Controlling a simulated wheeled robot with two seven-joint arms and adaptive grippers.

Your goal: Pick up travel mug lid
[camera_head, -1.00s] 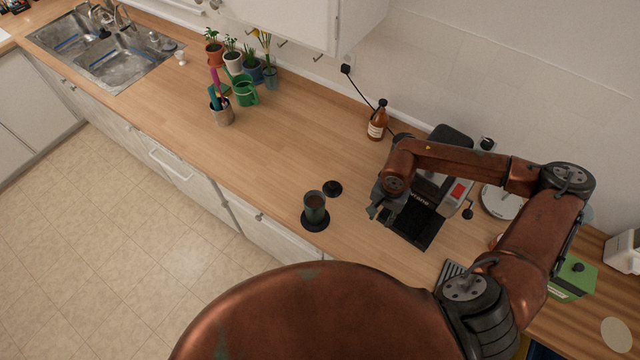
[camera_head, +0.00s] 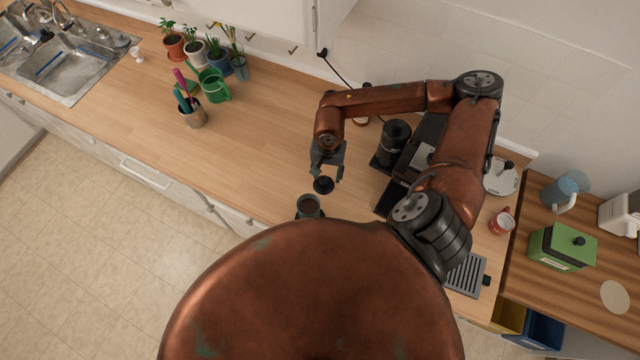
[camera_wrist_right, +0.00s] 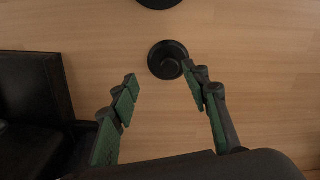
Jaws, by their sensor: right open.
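The travel mug lid (camera_head: 323,185) is a small round black disc with a raised knob, lying flat on the wooden counter. In the right wrist view the lid (camera_wrist_right: 168,59) is just beyond the fingertips, near the line between them. My right gripper (camera_head: 328,172) is open and empty, above and close to the lid in the head view; its spread fingers (camera_wrist_right: 163,85) show in the wrist view. The dark green travel mug (camera_head: 309,206) stands open with brown contents just in front of the lid, partly hidden by my body. My left gripper is out of view.
A black coffee machine (camera_head: 424,145) stands right of the right gripper, with a black cylindrical container (camera_head: 393,142) beside it. The counter between is clear.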

